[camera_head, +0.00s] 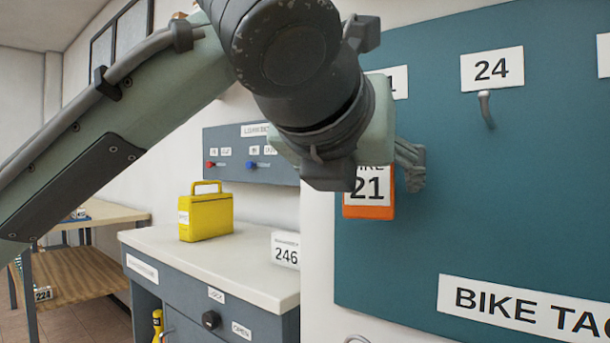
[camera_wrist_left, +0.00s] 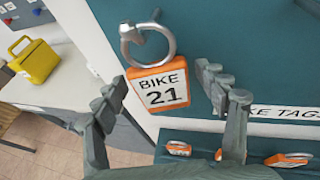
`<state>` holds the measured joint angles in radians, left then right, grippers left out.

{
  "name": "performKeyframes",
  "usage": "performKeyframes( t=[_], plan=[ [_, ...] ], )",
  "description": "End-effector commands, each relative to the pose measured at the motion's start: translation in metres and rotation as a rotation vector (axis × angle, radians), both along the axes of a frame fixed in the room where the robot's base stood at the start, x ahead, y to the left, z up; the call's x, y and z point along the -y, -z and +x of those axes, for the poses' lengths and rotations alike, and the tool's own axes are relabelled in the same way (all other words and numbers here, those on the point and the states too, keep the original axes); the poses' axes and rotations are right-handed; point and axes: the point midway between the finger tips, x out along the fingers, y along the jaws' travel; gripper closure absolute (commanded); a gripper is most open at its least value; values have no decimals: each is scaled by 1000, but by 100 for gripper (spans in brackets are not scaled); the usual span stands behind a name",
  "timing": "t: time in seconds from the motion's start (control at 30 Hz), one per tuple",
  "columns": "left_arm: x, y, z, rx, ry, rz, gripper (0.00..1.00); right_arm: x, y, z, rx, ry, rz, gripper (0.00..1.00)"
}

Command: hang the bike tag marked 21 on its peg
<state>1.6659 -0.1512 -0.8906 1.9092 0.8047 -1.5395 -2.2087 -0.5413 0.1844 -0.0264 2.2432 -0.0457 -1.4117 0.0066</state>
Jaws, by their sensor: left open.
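The bike tag marked 21 (camera_head: 368,209) is orange with a white label. In the left wrist view the tag (camera_wrist_left: 160,88) hangs below its metal ring (camera_wrist_left: 147,44). A grey peg (camera_wrist_left: 157,14) shows at the ring's top, and the ring appears to be around it. My left gripper (camera_wrist_left: 165,78) is open, with one finger on each side of the tag and gaps visible to both. In the head view the left gripper (camera_head: 410,165) is partly hidden by my wrist, beside the teal board (camera_head: 450,210). The peg is hidden there. My right gripper is not in view.
A peg (camera_head: 486,108) under the 24 label (camera_head: 491,69) is empty. More orange tags (camera_wrist_left: 180,148) lie low on a teal surface in the wrist view. A counter (camera_head: 225,262) with a yellow box (camera_head: 206,216) stands left of the board.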

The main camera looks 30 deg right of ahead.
Motion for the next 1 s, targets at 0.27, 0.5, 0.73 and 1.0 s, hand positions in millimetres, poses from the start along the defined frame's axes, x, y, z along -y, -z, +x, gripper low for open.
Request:
performKeyframes(
  t=[0.27,0.5,0.73,1.0],
  plan=[
    [0,-20,0,3,-2,-1,27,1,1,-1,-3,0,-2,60],
    [0,-67,0,2,-2,-2,27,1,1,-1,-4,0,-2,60],
    [0,-96,0,1,-1,-1,27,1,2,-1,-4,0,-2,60],
    [0,-100,0,0,1,0,27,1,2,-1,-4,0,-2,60]
  ],
)
